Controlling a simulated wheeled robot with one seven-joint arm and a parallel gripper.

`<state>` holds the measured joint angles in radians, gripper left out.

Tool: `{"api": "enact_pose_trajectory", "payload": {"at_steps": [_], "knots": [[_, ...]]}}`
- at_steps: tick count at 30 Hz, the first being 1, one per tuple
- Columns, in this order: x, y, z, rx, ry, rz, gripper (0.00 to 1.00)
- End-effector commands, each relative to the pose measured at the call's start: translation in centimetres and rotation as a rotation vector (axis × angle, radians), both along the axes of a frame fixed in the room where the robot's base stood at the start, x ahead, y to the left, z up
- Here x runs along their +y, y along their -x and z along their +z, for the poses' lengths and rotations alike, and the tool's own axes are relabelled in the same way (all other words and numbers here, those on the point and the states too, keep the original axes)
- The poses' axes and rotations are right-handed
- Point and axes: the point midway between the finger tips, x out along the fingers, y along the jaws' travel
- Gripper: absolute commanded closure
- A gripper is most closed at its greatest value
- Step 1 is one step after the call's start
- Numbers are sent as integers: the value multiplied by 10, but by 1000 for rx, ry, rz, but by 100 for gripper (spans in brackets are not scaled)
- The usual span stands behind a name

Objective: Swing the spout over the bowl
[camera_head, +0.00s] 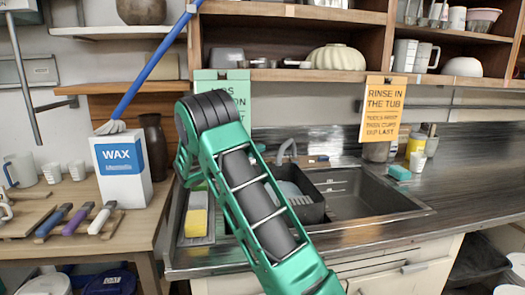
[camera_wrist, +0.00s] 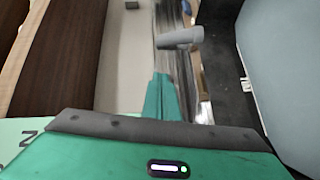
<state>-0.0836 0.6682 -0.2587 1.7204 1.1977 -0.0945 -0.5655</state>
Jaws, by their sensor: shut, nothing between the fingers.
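The grey spout (camera_head: 287,148) arches up at the back of the sink in the head view, behind a black tub. Its tip appears to hang toward the tub side, left of the open sink bowl (camera_head: 375,205). A grey cylindrical piece, likely the spout (camera_wrist: 180,38), shows in the wrist view just beyond my fingertips. My gripper (camera_wrist: 160,90) is shut and empty, its green fingers pointing at that grey piece with a small gap apparent. In the head view my green arm hides the gripper and part of the sink's left side.
The black tub (camera_head: 308,208) holds dishes and stands left of the open bowl. A yellow sponge (camera_head: 196,220) lies at the left. A white WAX box (camera_head: 122,168) and blue-handled brush (camera_head: 150,70) stand farther left. A wooden shelf (camera_head: 290,76) with hanging signs runs above.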

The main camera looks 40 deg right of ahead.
Motion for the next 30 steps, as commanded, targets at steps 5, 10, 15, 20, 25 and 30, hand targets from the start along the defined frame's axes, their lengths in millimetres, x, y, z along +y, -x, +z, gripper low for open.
{"api": "enact_pose_trajectory", "payload": {"at_steps": [5,10,15,20,25,30], "knots": [[-51,6,-1,-1,1,-29,100],[-83,5,-2,-2,1,-34,100],[-103,2,-3,0,1,-36,100],[-110,1,-4,0,0,-35,100],[-111,1,-4,0,0,-35,100],[-102,0,-3,0,1,-32,100]]}}
